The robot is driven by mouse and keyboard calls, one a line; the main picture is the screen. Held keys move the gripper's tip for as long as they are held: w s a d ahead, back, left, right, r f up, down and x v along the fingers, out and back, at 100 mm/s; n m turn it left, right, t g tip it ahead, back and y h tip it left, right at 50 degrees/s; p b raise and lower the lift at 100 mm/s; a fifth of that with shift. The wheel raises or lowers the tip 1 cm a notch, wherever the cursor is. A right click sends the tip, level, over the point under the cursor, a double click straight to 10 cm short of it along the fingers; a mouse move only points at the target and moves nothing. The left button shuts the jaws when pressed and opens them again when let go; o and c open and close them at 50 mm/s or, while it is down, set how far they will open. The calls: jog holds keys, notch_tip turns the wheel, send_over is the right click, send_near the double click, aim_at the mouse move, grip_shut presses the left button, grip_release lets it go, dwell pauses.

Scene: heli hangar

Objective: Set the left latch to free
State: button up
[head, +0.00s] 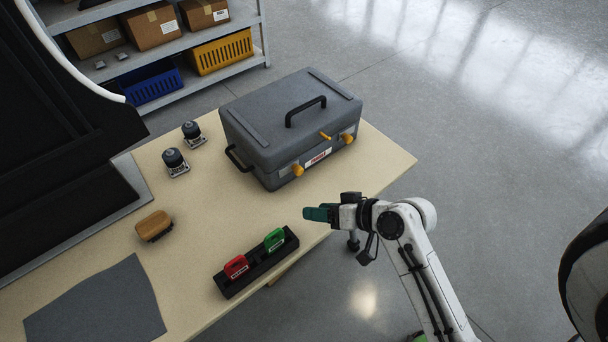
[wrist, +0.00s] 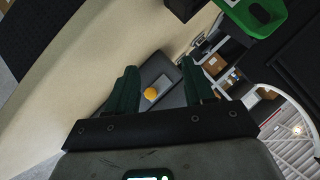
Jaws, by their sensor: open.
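A grey case (head: 285,120) with a black top handle lies shut on the table. The left orange latch (head: 297,169) is on its front face, left of a red and white label (head: 318,158). The right orange latch (head: 347,138) is near the right end, with an orange lever (head: 325,136) beside it at the lid edge. My gripper (head: 318,213) has green fingers and is open and empty, in front of the case and apart from it. In the wrist view an orange knob (wrist: 151,94) shows between the open fingers (wrist: 160,82); I cannot tell which latch it is.
A black rack (head: 257,263) holds a red tag (head: 236,266) and a green tag (head: 274,239). A brush (head: 153,226), two black-knobbed parts (head: 175,161) and a grey mat (head: 95,305) lie on the table (head: 195,215). Shelves (head: 195,40) stand behind.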

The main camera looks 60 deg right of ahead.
aim_at(301, 172)
jog(key=d+m+t+h, duration=0.1)
jog(key=d, duration=0.1)
jog(key=d+r+m+t+h+b, duration=0.1)
jog(key=d, duration=0.1)
jog(key=d+r+m+t, duration=0.1)
jog(key=d, duration=0.1)
jog(key=shift+d+h, duration=0.25)
jog(key=shift+h, duration=0.15)
jog(key=x, duration=1)
jog(key=shift+w+p, duration=0.4)
grip_shut()
